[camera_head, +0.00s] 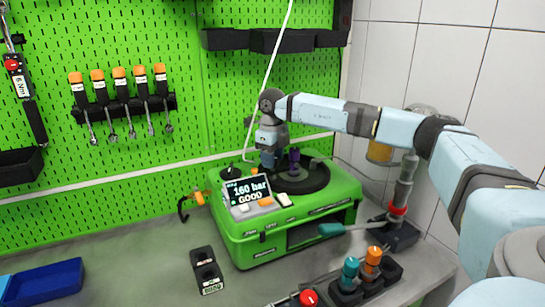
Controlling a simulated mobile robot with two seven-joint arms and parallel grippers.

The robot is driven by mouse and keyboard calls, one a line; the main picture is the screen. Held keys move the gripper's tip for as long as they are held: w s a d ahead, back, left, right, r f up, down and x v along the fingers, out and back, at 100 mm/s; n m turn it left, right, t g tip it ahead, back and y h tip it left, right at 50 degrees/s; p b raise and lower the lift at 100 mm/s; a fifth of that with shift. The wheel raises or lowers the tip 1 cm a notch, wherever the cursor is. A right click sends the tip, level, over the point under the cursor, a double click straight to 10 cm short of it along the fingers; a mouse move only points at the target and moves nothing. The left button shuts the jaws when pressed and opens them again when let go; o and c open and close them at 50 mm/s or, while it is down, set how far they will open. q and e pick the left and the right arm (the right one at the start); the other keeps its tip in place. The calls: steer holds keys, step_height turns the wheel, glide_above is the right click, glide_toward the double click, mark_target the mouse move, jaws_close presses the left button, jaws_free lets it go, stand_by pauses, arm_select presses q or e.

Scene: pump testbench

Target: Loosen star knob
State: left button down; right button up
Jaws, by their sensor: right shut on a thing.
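The green pump testbench (240,248) stands on the grey bench, with a round black plate (315,178) on its top. My right gripper (268,163) reaches down from above at the back left of that plate. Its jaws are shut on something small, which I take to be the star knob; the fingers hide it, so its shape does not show. A dark purple upright part (294,158) stands just right of the gripper. A small black knob-like part (232,173) sits on the left of the top. My left gripper is not in view.
The testbench display (247,190) reads "160 bar GOOD". A black holder (207,270), a blue bin (45,281) and a rack with teal and orange-topped tools (350,290) stand in front. A green pegboard (150,190) with orange-handled tools is behind.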

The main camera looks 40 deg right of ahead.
steer(key=n+p, duration=0.1)
steer(key=n, duration=0.3)
steer(key=shift+r+n, duration=0.1)
steer(key=shift+n, duration=0.2)
steer(key=n, duration=0.3)
steer(key=shift+n, duration=0.3)
steer(key=n, duration=0.2)
steer(key=shift+n+p, duration=0.4)
steer(key=n, duration=0.2)
steer(key=shift+n, duration=0.3)
steer(key=n, duration=0.3)
steer(key=shift+n, duration=0.3)
steer(key=n, duration=0.4)
steer(key=shift+n, duration=0.4)
steer(key=o, duration=0.9)
